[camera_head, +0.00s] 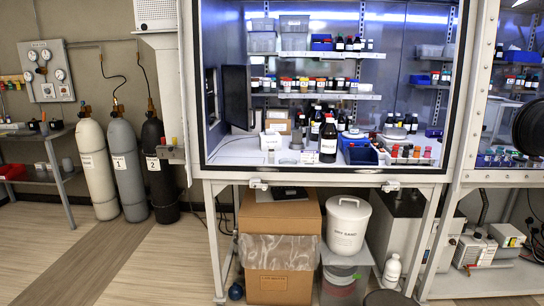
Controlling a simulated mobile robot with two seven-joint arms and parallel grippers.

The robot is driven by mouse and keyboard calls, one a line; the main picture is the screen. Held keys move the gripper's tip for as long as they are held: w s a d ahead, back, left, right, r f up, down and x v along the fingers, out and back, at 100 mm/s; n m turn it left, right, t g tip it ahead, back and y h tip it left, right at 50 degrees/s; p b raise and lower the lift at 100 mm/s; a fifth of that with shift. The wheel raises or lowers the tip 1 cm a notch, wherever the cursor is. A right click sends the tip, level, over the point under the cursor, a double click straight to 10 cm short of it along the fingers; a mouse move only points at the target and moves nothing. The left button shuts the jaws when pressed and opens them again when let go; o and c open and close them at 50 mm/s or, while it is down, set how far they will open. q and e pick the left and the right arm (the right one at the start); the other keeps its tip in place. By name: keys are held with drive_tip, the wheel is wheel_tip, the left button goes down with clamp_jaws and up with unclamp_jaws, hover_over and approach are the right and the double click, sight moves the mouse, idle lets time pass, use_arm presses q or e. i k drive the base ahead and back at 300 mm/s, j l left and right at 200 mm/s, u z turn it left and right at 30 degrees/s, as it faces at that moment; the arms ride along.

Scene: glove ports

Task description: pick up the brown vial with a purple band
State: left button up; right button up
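Neither of my grippers is in view. Small dark and brown vials with coloured caps or bands stand in the lit cabinet (450,120), but they are too small for me to tell which one has a purple band. One group of small vials (405,152) with red, orange and other tops stands at the right front of the work surface. A row of small bottles (310,84) stands on the middle shelf. A few more dark bottles (352,44) stand on the upper shelf.
A large dark bottle (328,140) and a blue bin (361,155) stand on the cabinet floor. Below are a cardboard box (280,218) and a white lidded bucket (347,226). Gas cylinders (128,168) stand at left. Floor (120,262) at front left is clear.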

sight(271, 151)
drive_tip(key=i+j, duration=0.85)
drive_tip(key=i, duration=0.15)
drive_tip(key=i+j+z, duration=0.1)
drive_tip(key=i+j, duration=0.75)
drive_tip(key=i, duration=0.2)
